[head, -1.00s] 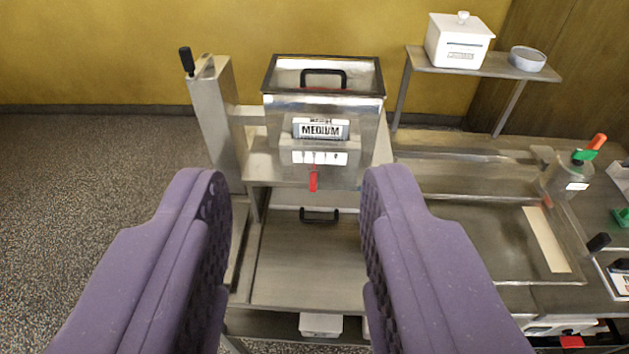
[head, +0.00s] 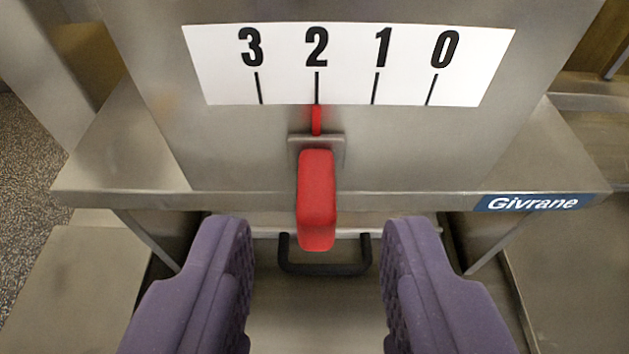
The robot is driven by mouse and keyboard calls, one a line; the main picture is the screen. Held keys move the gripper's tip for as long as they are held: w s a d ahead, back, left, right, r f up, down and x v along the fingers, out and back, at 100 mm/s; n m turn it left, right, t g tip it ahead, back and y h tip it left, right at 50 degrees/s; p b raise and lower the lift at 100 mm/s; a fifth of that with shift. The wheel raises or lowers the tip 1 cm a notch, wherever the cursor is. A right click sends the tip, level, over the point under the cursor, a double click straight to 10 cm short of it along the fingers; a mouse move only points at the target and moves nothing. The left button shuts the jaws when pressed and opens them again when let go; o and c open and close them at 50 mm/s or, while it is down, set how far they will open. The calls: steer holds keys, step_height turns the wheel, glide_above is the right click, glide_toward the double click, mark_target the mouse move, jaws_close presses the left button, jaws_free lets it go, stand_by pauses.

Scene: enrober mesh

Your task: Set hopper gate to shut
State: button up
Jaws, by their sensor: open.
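The hopper gate's red handle (head: 317,200) sticks out from the metal hopper front (head: 240,150) in the middle of the head view. Its red pointer (head: 317,120) stands at the mark 2 on the white scale (head: 347,64), which reads 3, 2, 1, 0 from left to right. My gripper (head: 317,230) is open. Its two purple fingers stand apart to the left and right of the red handle, lower in the picture, with clear gaps on both sides. Nothing is held, and no contact with the handle shows.
A black drawer-like handle (head: 325,270) lies below and behind the red handle, between my fingers in the picture. Speckled floor (head: 25,190) shows at the far left.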

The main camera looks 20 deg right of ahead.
mark_target(318, 224)
steer(key=shift+x, duration=1.8)
jaws_close()
steer(key=d, duration=0.2)
steer(key=s+d+b, duration=0.1)
steer(key=d, duration=0.1)
steer(key=shift+s, duration=0.15)
steer(key=shift+r, duration=0.1)
jaws_free()
steer(key=shift+d, duration=0.25)
steer(key=shift+a, duration=0.1)
